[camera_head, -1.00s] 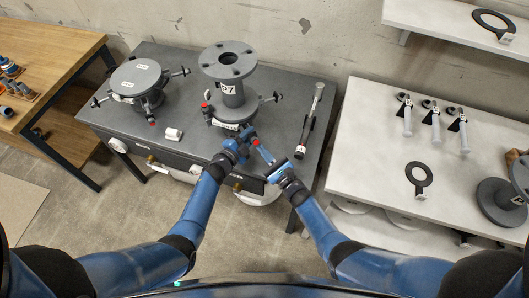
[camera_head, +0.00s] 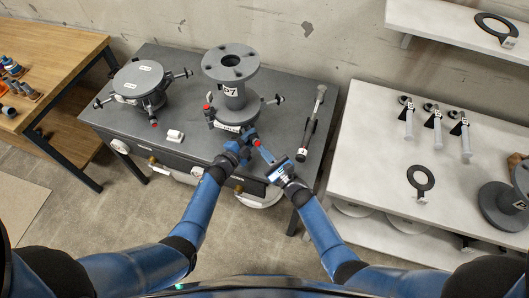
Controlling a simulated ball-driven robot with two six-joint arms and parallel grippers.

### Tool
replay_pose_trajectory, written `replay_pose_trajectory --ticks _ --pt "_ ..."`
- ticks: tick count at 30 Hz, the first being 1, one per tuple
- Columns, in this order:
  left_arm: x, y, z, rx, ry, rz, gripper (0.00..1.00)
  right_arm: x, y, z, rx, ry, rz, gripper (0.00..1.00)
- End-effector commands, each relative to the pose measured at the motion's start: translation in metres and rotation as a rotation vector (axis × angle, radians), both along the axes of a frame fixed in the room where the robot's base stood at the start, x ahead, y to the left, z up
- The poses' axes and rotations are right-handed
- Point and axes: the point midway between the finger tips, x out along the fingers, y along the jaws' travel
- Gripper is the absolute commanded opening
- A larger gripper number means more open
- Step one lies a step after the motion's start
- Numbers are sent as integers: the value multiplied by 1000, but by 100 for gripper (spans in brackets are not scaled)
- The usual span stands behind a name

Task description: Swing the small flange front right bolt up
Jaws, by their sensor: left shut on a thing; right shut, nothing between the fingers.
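The small flange (camera_head: 227,118) sits on the grey bench under the upright grey spool (camera_head: 233,90). Swing bolts stand out around it, one with a red end at its left and a dark one (camera_head: 275,99) at its right. My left gripper (camera_head: 250,138) is at the flange's front right, shut on the front right bolt, which its fingers mostly hide. A red tip (camera_head: 257,143) shows beside the fingers. My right gripper (camera_head: 270,160) is shut and empty, just right of and in front of the left one, near the bench's front edge.
A round covered flange (camera_head: 139,80) with swing bolts stands at the bench's left. A small white block (camera_head: 175,136) lies between the flanges. A long-handled tool (camera_head: 313,122) lies at the right. A white table (camera_head: 385,150) holds bolts, a ring gasket and another spool.

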Motion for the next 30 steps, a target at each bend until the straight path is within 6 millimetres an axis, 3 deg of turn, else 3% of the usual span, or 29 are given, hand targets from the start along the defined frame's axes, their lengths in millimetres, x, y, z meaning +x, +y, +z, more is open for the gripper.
replay_pose_trajectory --ticks 1,2,6,20,30 --pt "-1 -2 -1 6 -2 -5 0 4 2 8 7 -17 4 0" --pt "-1 -2 -1 7 -1 -6 23 4 2 8 8 -18 4 0" --pt "-2 -2 -1 5 0 -6 42 4 2 8 6 -16 4 0" --pt "-8 4 -1 3 1 -3 42 2 1 4 3 -9 1 0" --pt "-49 31 3 4 1 0 42 2 1 3 3 -7 1 0"
